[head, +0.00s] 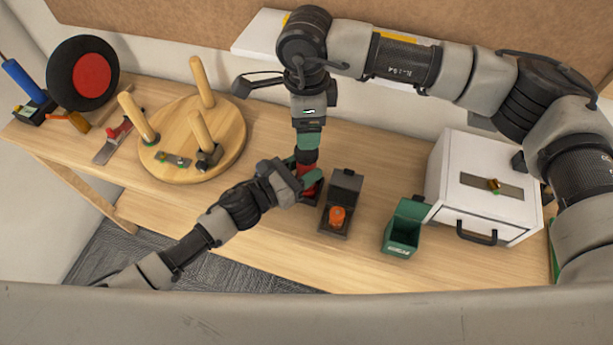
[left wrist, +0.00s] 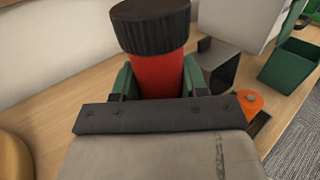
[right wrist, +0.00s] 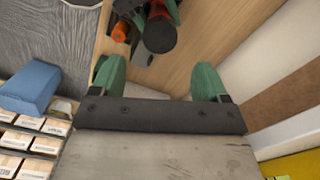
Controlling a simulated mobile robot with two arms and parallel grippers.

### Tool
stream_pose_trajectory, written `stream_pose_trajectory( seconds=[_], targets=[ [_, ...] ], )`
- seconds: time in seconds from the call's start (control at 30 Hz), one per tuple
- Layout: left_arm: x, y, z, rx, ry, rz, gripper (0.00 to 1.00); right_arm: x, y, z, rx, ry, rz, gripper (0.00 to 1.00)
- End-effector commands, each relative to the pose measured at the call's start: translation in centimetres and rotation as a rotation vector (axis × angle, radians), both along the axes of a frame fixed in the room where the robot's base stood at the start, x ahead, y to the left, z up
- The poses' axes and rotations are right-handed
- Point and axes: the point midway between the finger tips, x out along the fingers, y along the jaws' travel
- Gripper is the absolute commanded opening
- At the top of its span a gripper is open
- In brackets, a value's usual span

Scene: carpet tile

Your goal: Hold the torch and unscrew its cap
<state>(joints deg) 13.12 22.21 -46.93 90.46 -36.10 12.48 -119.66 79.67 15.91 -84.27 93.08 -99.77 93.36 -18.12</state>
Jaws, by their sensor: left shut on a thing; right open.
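The torch has a red body (head: 310,187) and a ribbed black cap (left wrist: 150,27). My left gripper (left wrist: 158,80) is shut on the red body, with one green finger on each side and the cap above the fingers. The torch stands about upright at the bench. My right gripper (right wrist: 158,72) is open and empty. In the head view it comes down from above, over the cap. In the right wrist view the cap (right wrist: 160,36) lies ahead, just beyond the fingertips. The torch's lower end is partly hidden by the left gripper.
A dark open box with an orange knob (head: 337,215) stands just right of the torch. A green bin (head: 402,235) and a white cabinet (head: 488,185) stand farther right. A round wooden stool top with legs (head: 215,125) lies to the left. Bare bench shows between them.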

Motion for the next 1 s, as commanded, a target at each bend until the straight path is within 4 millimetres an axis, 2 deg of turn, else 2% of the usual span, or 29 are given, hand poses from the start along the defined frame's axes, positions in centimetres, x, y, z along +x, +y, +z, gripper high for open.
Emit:
stream_pose_trajectory(
  seconds=[0.17,0.27,0.37,0.47,0.6,0.73,0.87,1.0],
  targets=[
    [0.0,0.0,0.0,0.000,0.000,0.000,0.00,-0.1,0.2,0.0,0.010,0.005,-0.002,0.75],
    [0.0,0.0,0.0,0.000,0.000,0.000,0.00,-0.7,1.2,-0.1,0.066,0.034,-0.017,0.75],
    [0.0,0.0,0.0,-0.001,0.001,0.000,0.00,-1.9,3.5,0.0,0.188,0.104,-0.059,0.75],
    [0.0,0.0,0.0,-0.001,0.001,0.000,0.00,-3.5,6.8,0.8,0.363,0.219,-0.137,0.75],
    [0.0,0.0,0.0,0.000,0.001,0.000,0.00,-5.6,11.4,3.3,0.617,0.428,-0.300,0.75],
    [0.0,0.0,0.0,0.000,0.001,0.000,0.00,-6.5,14.8,6.5,0.826,0.640,-0.487,0.75],
    [0.0,0.0,0.0,0.000,0.001,0.000,0.00,-6.2,17.4,10.0,1.001,0.868,-0.705,0.75],
    [0.0,0.0,0.0,0.000,0.001,0.000,0.00,-4.5,19.0,13.3,1.149,1.123,-0.973,0.75]
  ],
)
